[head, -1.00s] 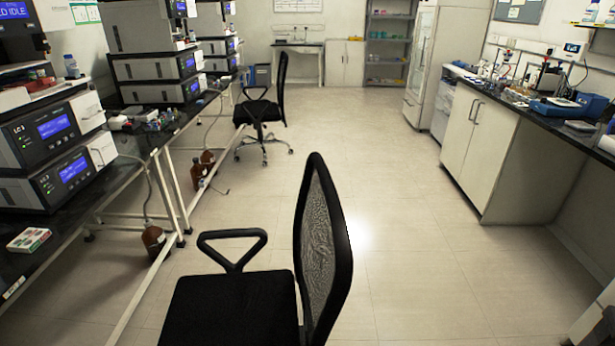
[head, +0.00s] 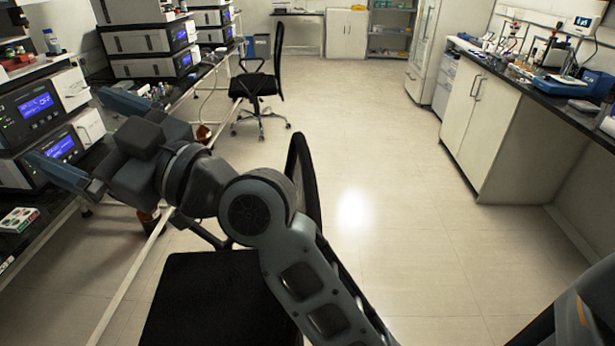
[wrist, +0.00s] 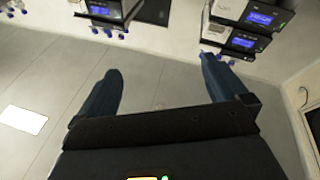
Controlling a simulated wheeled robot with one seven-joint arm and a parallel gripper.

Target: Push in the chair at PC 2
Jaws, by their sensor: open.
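A black office chair with a mesh back stands close in front of me in the head view. Its seat (head: 205,300) is at the bottom and its backrest (head: 304,170) is partly hidden behind my arm. A second black chair (head: 258,88) on castors stands farther off beside the left bench. No PC 2 label is readable, so I cannot tell which chair is meant. My gripper (head: 64,125) is open and empty, reaching left in front of the instruments, apart from both chairs. Its two spread fingers also show in the wrist view (wrist: 160,64).
The left bench (head: 60,215) carries stacked instruments with blue screens (head: 40,105). A brown bottle (head: 147,220) stands below it, partly hidden. A white cabinet (head: 480,125) under the right bench bounds the aisle. The middle floor (head: 390,180) is clear.

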